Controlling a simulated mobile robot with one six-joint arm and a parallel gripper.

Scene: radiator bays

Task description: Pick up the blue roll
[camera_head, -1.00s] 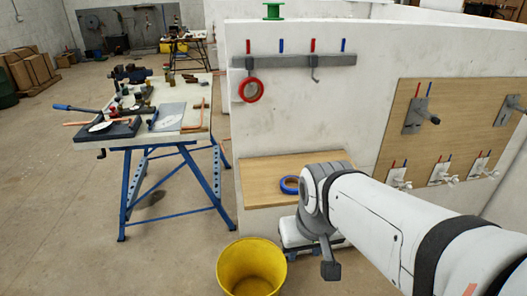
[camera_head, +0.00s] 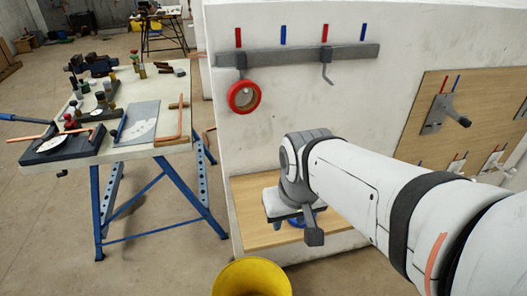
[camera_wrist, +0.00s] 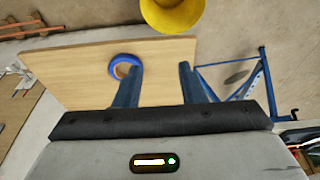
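The blue roll (camera_wrist: 124,57) lies flat on a wooden shelf board (camera_wrist: 80,72). In the head view the blue roll (camera_head: 296,222) is mostly hidden behind my wrist. My gripper (camera_wrist: 160,67) is open and empty, pointing down over the board. In the wrist view the roll sits by the left fingertip, which overlaps its right edge, and not centred between the fingers. I cannot tell the height of the fingertips above it.
A yellow bucket (camera_head: 252,280) stands in front of the shelf. A red roll (camera_head: 244,96) hangs from a rail (camera_head: 300,54) on the wall above. A cluttered workbench (camera_head: 90,140) with blue legs stands at the left. The board right of the roll looks clear.

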